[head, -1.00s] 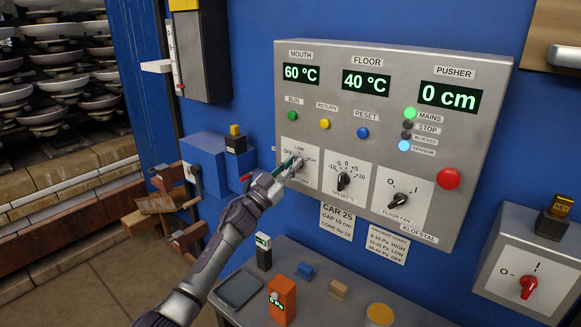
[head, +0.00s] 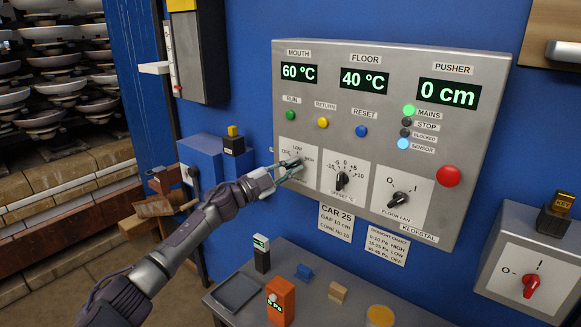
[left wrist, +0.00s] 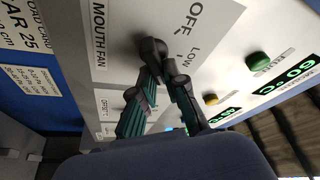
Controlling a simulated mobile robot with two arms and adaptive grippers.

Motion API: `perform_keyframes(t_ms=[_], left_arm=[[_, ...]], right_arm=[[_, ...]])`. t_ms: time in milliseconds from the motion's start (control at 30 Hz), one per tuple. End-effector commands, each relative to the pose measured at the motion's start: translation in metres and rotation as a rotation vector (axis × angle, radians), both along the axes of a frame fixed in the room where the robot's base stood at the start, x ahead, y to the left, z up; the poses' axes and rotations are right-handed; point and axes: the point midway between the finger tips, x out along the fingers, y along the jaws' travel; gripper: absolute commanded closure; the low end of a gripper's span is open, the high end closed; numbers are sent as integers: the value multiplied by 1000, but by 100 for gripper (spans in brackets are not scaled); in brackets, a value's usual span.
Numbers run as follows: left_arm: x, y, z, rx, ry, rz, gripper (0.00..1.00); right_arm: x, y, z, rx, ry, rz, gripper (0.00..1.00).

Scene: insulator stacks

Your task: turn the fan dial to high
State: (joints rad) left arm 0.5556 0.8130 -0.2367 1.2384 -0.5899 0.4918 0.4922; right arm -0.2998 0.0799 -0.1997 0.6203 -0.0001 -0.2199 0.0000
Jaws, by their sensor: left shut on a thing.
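The mouth fan dial sits on a white plate (head: 313,178) at the lower left of the grey control panel, with OFF, LOW and HIGH marks. My left gripper (head: 292,167) reaches it from the lower left and is shut on its dark knob, mostly hidden in the head view. In the left wrist view the knob (left wrist: 151,46) shows at the fingertips (left wrist: 162,70), with MOUTH FAN, OFF and LOW printed around it. I cannot tell exactly which mark the knob points to. My right gripper is not in view.
The offset dial (head: 342,180) and floor fan dial (head: 399,200) sit to the right, with a red button (head: 448,176) above. A draught chart (head: 381,247) hangs below the panel. The shelf below holds an orange meter (head: 281,300) and small items.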

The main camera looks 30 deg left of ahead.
Motion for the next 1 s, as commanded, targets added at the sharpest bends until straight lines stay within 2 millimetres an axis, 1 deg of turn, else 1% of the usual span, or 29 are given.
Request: perform_keyframes(t_ms=[33,233,733,767,800,867,900,1000], left_arm=[[1,3,2,20,-4,10,100],[1,3,3,69,-9,11,100],[1,4,4,85,-14,13,100],[1,4,4,84,-13,13,83],[1,4,4,84,-13,13,76],[1,4,4,84,-12,12,66],[1,3,4,84,-12,11,62],[1,2,2,84,-11,9,62]], right_arm=[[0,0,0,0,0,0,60],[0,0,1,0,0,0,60],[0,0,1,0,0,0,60],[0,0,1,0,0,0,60],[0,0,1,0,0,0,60],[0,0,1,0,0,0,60],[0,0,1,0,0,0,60],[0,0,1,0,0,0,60]])
